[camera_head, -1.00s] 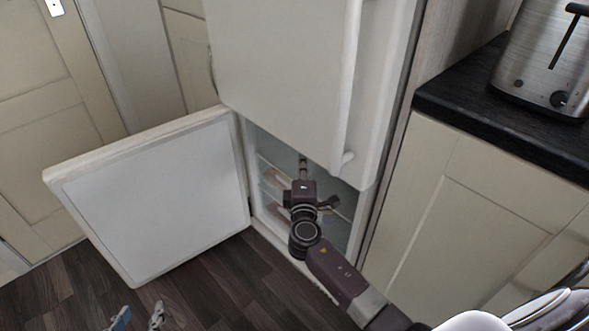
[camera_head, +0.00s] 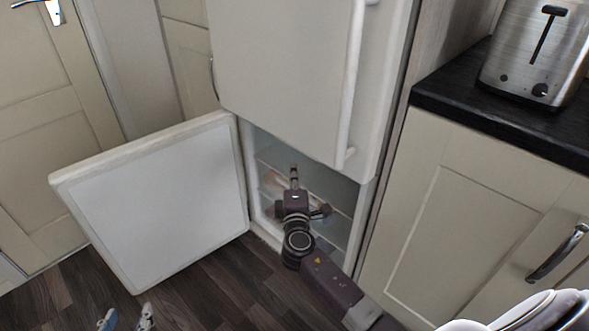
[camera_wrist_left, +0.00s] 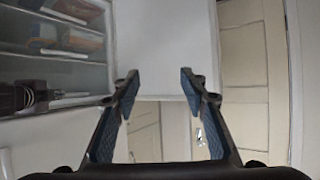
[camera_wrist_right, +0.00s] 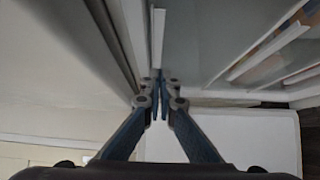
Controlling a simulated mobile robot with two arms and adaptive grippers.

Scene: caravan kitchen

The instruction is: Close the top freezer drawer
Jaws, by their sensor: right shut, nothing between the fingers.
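The freezer compartment (camera_head: 352,185) is open at the bottom of the tall white fridge. Clear drawers with pale fronts and coloured packages inside (camera_wrist_left: 60,40) show in the left wrist view. In the head view the top drawer area (camera_head: 268,160) is partly hidden by my right arm; I cannot tell how far out the top drawer stands. My right gripper (camera_head: 294,172) is shut and empty at the compartment's opening. In the right wrist view its fingertips (camera_wrist_right: 161,82) are beside a pale drawer edge; contact is unclear. My left gripper (camera_head: 126,318) is open and empty, low in front of the freezer door.
The freezer door (camera_head: 150,205) stands wide open to the left. The upper fridge door (camera_head: 285,70) is closed above the opening. A cabinet (camera_head: 460,230) and dark worktop with a toaster (camera_head: 535,60) are on the right. Dark floor (camera_head: 205,285) is free in front.

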